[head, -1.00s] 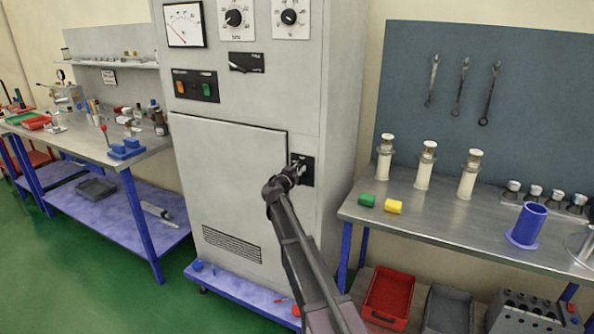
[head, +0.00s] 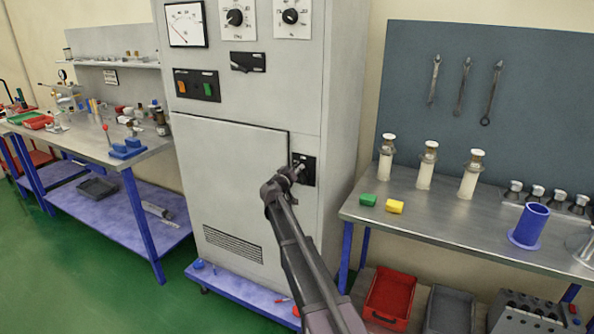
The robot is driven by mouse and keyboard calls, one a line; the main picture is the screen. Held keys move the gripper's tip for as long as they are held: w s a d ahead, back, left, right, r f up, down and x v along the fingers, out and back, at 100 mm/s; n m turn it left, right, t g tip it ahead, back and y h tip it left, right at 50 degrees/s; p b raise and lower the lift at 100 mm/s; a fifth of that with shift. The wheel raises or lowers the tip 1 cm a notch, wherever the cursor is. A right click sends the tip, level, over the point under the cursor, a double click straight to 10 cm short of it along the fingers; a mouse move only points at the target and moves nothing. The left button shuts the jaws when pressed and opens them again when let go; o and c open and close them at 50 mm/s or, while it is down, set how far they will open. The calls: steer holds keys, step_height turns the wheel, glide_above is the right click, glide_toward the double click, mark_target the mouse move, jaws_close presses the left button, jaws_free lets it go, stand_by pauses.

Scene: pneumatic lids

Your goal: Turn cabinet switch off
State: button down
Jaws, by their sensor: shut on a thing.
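The grey cabinet (head: 235,230) stands in the middle with its door shut. A black switch plate (head: 309,165) sits on its front, right of the door. My gripper (head: 297,170) is at this plate, shut on the cabinet switch. The switch handle itself is mostly hidden by the gripper, so its angle is hard to tell. Higher up are a black panel with an orange and a green button (head: 197,85), a small black lever plate (head: 247,62), two dials (head: 236,17) and a gauge (head: 186,24).
Another bench (head: 75,147) stands left. Green floor (head: 90,260) is free at front left.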

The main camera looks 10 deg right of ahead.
steer(key=n, duration=0.4)
steer(key=a+f+n+b, duration=0.1)
steer(key=n, duration=0.3)
steer(key=w+f+n+b, duration=0.1)
steer(key=n, duration=0.4)
steer(key=shift+a+f, duration=0.1)
steer(key=shift+a, duration=0.05)
stand_by(0.4)
steer(key=c, duration=0.5)
jaws_free()
steer(key=shift+w, duration=0.1)
steer(key=shift+f, duration=0.1)
steer(key=v, duration=1.2)
